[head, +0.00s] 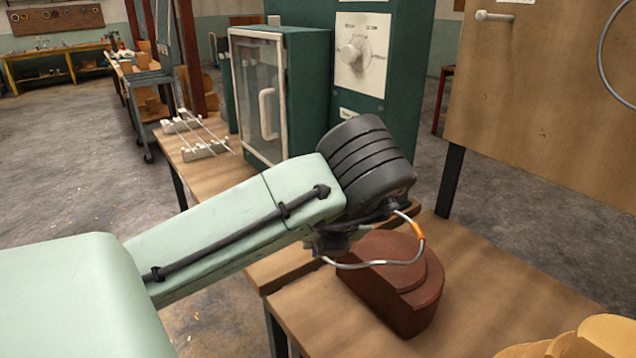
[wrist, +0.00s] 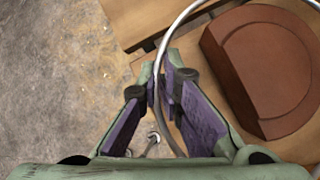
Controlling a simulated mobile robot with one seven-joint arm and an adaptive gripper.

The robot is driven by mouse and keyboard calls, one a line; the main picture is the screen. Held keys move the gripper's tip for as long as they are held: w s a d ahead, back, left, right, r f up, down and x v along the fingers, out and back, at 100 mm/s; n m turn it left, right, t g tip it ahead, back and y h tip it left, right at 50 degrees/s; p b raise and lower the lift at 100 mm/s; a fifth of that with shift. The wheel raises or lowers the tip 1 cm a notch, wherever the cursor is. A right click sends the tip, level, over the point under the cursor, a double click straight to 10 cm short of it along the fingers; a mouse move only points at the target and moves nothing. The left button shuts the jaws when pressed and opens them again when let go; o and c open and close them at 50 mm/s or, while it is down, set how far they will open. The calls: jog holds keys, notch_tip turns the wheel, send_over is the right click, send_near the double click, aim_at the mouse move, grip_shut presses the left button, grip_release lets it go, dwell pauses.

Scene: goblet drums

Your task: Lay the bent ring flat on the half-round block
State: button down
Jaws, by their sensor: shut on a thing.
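The bent ring (head: 385,265) is a thin silvery hoop with an orange section on its right side. My gripper (head: 326,248) is shut on its left part, and the fingers are partly hidden under my dark wrist in the head view. The wrist view shows the ring (wrist: 163,55) pinched between the purple-padded fingers of my gripper (wrist: 161,82). The half-round block (head: 414,308) is red-brown with a raised rounded step and sits on the wooden table. In the head view the ring crosses in front of the block; in the wrist view the block (wrist: 229,72) lies right of the fingers.
The wooden table (head: 480,305) has clear room right of the block. Yellow wooden pieces (head: 590,338) lie at its near right corner. A tall wooden panel (head: 550,90) stands behind, with a peg and a hanging grey loop. A green glass-doored cabinet (head: 280,95) stands further back.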

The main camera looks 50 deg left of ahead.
jog(key=w+f+b, duration=0.6)
jog(key=f, duration=0.1)
jog(key=shift+d+f+b, duration=0.25)
jog(key=shift+f+b, duration=0.15)
dwell(0.3)
jog(key=shift+f, duration=0.25)
dwell(1.0)
jog(key=shift+f, duration=0.5)
jog(key=c, duration=1.7)
grip_release()
jog(key=shift+r, duration=0.1)
jog(key=o, duration=0.5)
jog(key=shift+d, duration=0.1)
